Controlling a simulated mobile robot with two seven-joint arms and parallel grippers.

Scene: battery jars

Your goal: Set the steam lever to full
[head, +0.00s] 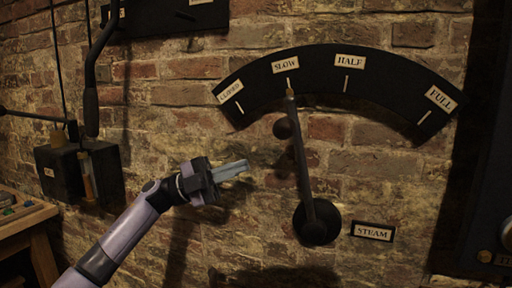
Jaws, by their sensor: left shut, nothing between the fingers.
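The FULL label (439,97) is at the scale's right end, with HALF (349,61) between. A STEAM plate (373,232) is right of the hub. My left gripper (247,167) is shut and empty, left of the lever and apart from it in the picture. My right gripper is out of view.
A black box (68,172) with a vertical dark handle (91,112) above it is on the wall at left. A wooden bench (24,220) stands at lower left. A dark panel (490,200) is at the right edge.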

